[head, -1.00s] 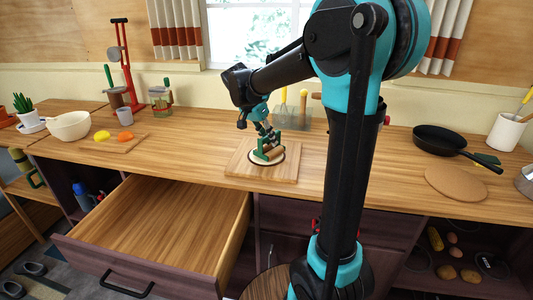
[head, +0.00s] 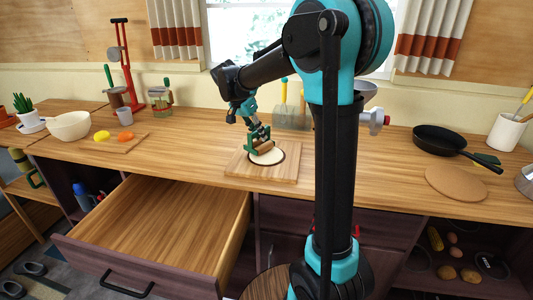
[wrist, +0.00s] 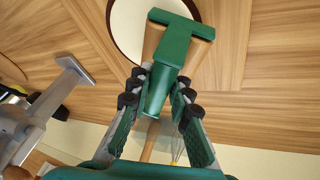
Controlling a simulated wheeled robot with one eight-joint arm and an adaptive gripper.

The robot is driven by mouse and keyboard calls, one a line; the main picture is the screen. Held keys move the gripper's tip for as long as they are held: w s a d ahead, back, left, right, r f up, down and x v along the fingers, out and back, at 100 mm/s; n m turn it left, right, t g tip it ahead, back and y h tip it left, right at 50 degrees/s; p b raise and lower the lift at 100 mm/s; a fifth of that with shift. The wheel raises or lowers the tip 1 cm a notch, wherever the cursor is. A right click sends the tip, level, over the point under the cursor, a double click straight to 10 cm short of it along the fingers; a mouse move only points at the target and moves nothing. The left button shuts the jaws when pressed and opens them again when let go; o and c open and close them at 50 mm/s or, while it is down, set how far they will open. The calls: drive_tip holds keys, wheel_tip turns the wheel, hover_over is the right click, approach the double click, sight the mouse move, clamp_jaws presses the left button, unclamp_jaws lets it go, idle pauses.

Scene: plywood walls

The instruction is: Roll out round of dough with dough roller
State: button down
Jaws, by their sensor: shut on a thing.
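The dough roller has a green frame (wrist: 172,60) and a wooden cylinder (head: 265,147). My gripper (wrist: 160,92) is shut on its green handle. In the head view my gripper (head: 259,133) holds the roller over the far part of the dough. The dough also shows in the wrist view (wrist: 127,30), partly covered by the roller. I cannot tell whether the roller touches the dough.
An open drawer (head: 165,215) juts out below the counter at front left. A black pan (head: 437,138) and a round brown mat (head: 455,184) lie to the right. A utensil holder (head: 291,118) stands behind the board.

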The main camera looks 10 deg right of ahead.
drive_tip(key=shift+s+d+f, duration=0.1)
drive_tip(key=shift+s+d, duration=0.65)
drive_tip(key=shift+s, duration=0.25)
drive_tip(key=shift+s+d, duration=0.75)
drive_tip(key=shift+s, duration=0.2)
drive_tip(key=shift+s+d+f, duration=0.1)
drive_tip(key=shift+s+d, duration=0.65)
drive_tip(key=shift+s, duration=0.25)
drive_tip(key=shift+w+a+r, duration=0.1)
drive_tip(key=shift+w+a, duration=0.7)
drive_tip(key=shift+w, duration=0.2)
drive_tip(key=shift+w+a, duration=0.75)
drive_tip(key=shift+w, duration=0.3)
drive_tip(key=shift+w+a+r, duration=0.1)
drive_tip(key=shift+w+a, duration=0.7)
drive_tip(key=shift+w, duration=0.2)
drive_tip(key=shift+s+d, duration=0.1)
drive_tip(key=shift+s+d+f, duration=0.1)
drive_tip(key=shift+s+d, duration=0.6)
drive_tip(key=shift+s, duration=0.2)
drive_tip(key=shift+s+d, duration=0.65)
drive_tip(key=shift+s, duration=0.3)
drive_tip(key=shift+s+d+f, duration=0.1)
drive_tip(key=shift+s+d, duration=0.6)
drive_tip(key=shift+s, duration=0.2)
wheel_tip(320, 180, up, 7)
